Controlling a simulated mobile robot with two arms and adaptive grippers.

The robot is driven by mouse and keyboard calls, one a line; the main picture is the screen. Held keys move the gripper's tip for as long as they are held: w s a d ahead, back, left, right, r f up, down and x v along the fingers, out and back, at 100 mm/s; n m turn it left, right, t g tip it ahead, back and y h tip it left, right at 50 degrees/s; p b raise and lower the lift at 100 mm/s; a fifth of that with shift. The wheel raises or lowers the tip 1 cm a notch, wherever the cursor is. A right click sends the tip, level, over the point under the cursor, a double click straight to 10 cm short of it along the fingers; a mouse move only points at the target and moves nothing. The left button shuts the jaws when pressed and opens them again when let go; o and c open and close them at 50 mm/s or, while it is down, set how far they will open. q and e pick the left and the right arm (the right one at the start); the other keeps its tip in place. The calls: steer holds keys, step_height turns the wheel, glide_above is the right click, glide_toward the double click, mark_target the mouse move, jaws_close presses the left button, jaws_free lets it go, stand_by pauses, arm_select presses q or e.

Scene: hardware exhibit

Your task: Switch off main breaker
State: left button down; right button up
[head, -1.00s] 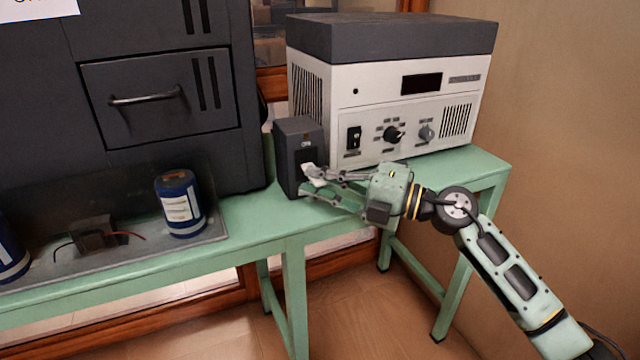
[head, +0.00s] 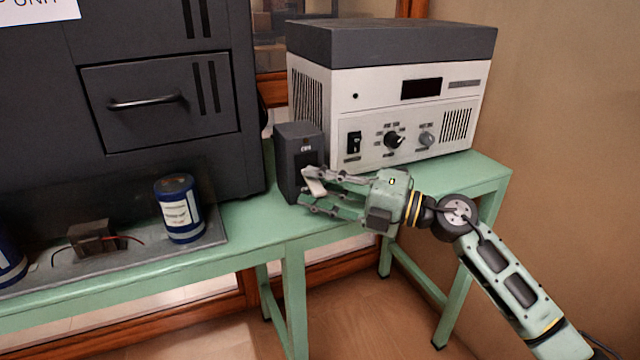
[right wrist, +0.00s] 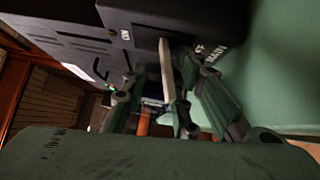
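The main breaker is a dark grey box (head: 298,150) on the green table, left of the white-fronted cabinet. Its pale lever (head: 314,183) sticks out of the front and slants downward. The box also shows in the right wrist view (right wrist: 175,18), with its lever (right wrist: 166,70) and ON and MAIN lettering. My right gripper (head: 308,190) is at the lever, its fingers spread apart. In the right wrist view the lever lies between the fingers; contact is hard to tell. My left gripper is out of view.
The white-fronted cabinet (head: 375,110) with knobs and a switch stands close on the right. A large dark unit (head: 160,140) stands left. A blue can (head: 179,210) stands on a grey tray (head: 212,238). The green table (head: 250,230) has bare space before the breaker.

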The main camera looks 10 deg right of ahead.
steer(key=shift+d, duration=0.15)
steer(key=r+v, duration=0.1)
steer(key=v, duration=1)
steer(key=shift+s+d+f, duration=0.2)
steer(key=shift+d+f, duration=0.1)
steer(key=shift+f, duration=0.2)
